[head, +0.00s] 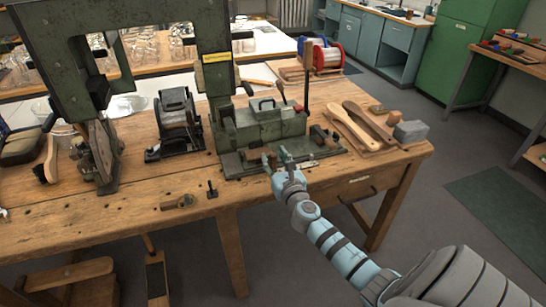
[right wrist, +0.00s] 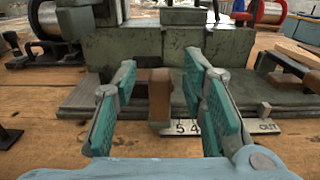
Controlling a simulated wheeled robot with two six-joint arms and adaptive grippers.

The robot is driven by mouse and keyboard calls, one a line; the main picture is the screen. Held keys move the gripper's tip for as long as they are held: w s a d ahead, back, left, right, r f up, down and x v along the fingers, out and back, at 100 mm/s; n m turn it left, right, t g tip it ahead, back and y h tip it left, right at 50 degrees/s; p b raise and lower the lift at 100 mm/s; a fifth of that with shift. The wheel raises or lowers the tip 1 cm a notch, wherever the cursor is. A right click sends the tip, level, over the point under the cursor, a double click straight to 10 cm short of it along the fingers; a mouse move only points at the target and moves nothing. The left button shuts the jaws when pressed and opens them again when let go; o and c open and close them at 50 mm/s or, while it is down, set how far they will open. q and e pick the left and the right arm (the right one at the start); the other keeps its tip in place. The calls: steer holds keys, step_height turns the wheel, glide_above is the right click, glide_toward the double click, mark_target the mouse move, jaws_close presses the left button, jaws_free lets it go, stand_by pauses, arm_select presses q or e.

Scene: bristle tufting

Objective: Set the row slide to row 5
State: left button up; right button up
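The row slide unit is a green metal block (head: 262,128) on a flat base at the front right of the bench. It also shows in the right wrist view (right wrist: 150,50). A brown handle block (right wrist: 160,98) stands at its front edge. Beside the handle lies a pale scale plate (right wrist: 255,127) with the figures 5 and 4 and the word OUT; its other figures are hidden. My right gripper (head: 276,158) is at the base's front edge. In the right wrist view its teal fingers (right wrist: 160,68) are open on either side of the handle, with gaps. My left gripper is out of view.
A tall green press frame (head: 218,75) stands left of the unit. A black device (head: 176,122) stands between its uprights. Wooden brush backs (head: 362,122), a grey block (head: 410,131) and wire spools (head: 322,55) lie to the right and behind. The bench's front edge is mostly clear.

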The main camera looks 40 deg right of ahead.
steer(key=shift+x, duration=0.95)
jaws_close()
